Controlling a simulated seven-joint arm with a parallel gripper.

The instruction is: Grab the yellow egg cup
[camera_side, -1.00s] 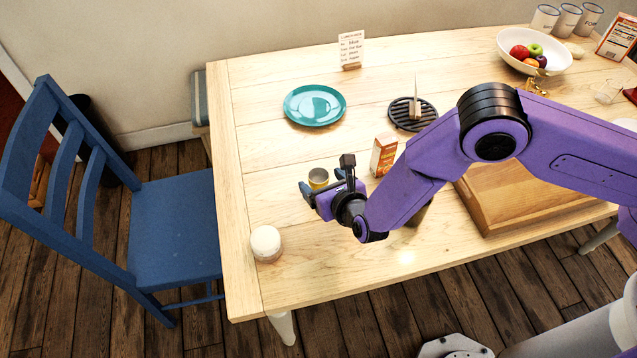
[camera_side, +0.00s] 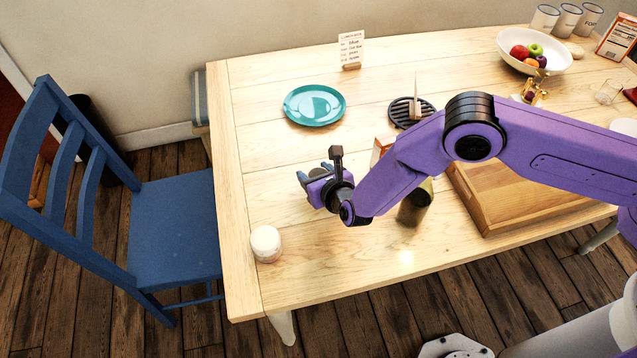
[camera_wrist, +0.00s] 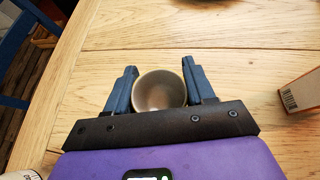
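The egg cup (camera_wrist: 158,91) stands upright on the table in the wrist view, its round grey-beige inside facing up at the camera. Its yellow outside hardly shows there. My gripper (camera_wrist: 159,66) is open, with one blue finger on each side of the cup. Both fingers are very close to its rim; I cannot tell whether either touches. In the side view my gripper (camera_side: 315,172) is low over the left part of the table, and it hides the cup.
A carton (camera_side: 382,148) and a dark bottle (camera_side: 415,203) stand right of my gripper, partly behind my arm. A white jar (camera_side: 266,244) stands near the table's left front corner. A teal plate (camera_side: 315,105) lies behind. A wooden board (camera_side: 510,198) lies to the right.

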